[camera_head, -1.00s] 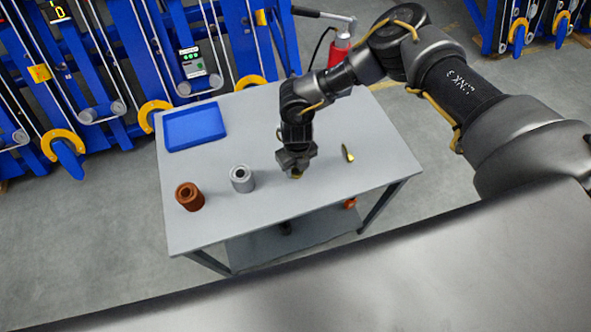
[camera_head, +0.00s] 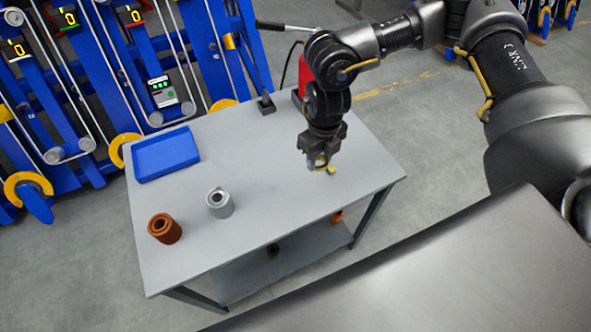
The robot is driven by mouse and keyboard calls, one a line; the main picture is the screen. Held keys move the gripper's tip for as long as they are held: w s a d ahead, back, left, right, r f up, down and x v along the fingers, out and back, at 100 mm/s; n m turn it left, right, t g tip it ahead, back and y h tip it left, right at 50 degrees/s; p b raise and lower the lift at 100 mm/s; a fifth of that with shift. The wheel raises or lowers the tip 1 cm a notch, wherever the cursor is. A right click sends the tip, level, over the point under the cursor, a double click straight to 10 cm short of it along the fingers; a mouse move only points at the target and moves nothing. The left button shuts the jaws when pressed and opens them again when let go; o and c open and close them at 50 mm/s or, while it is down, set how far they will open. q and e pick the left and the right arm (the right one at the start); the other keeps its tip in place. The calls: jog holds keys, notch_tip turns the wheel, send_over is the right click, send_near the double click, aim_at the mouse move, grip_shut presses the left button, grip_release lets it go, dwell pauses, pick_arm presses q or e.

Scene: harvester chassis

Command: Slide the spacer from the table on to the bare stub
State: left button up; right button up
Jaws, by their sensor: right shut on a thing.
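My right gripper (camera_head: 319,163) is low over the right part of the grey table (camera_head: 263,165), pointing down. It is shut on a small yellow, brass-coloured piece (camera_head: 331,170). The fingers partly hide this piece, so its full shape and any gap to the tabletop are unclear. A grey hollow cylinder (camera_head: 220,203) and a rust-brown hollow cylinder (camera_head: 164,229) stand upright on the table, left of the gripper and apart from it. I cannot tell for sure which piece is the spacer. I cannot make out the bare stub. My left gripper is out of view.
A blue tray (camera_head: 166,153) lies at the table's back left. A small black block (camera_head: 265,104) and a red object (camera_head: 304,76) are at the back edge. Blue machine frames (camera_head: 100,75) with yellow rings stand behind. The table's middle is clear.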

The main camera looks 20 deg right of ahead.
jog(key=shift+s+d+r, duration=0.25)
jog(key=shift+d+r, duration=0.05)
jog(key=shift+d, duration=0.3)
jog(key=shift+s+d+r, duration=0.2)
jog(key=shift+d+r, duration=0.1)
jog(key=shift+d, duration=0.3)
jog(key=a+f+n, duration=0.1)
jog(key=f+n, duration=0.1)
jog(key=n, duration=0.4)
jog(key=s+a+f+n, duration=0.1)
jog(key=f+n, duration=0.1)
jog(key=n, duration=0.4)
jog(key=s+f+n, duration=0.1)
jog(key=f+n, duration=0.2)
jog(key=n, duration=0.3)
jog(key=shift+a, duration=0.4)
jog(key=n, duration=0.1)
jog(key=f+n, duration=0.1)
jog(key=n, duration=0.2)
jog(key=shift+s+a+f+n, duration=0.15)
jog(key=shift+s+a+n, duration=0.2)
jog(key=shift+n, duration=0.05)
jog(key=shift+s, duration=0.1)
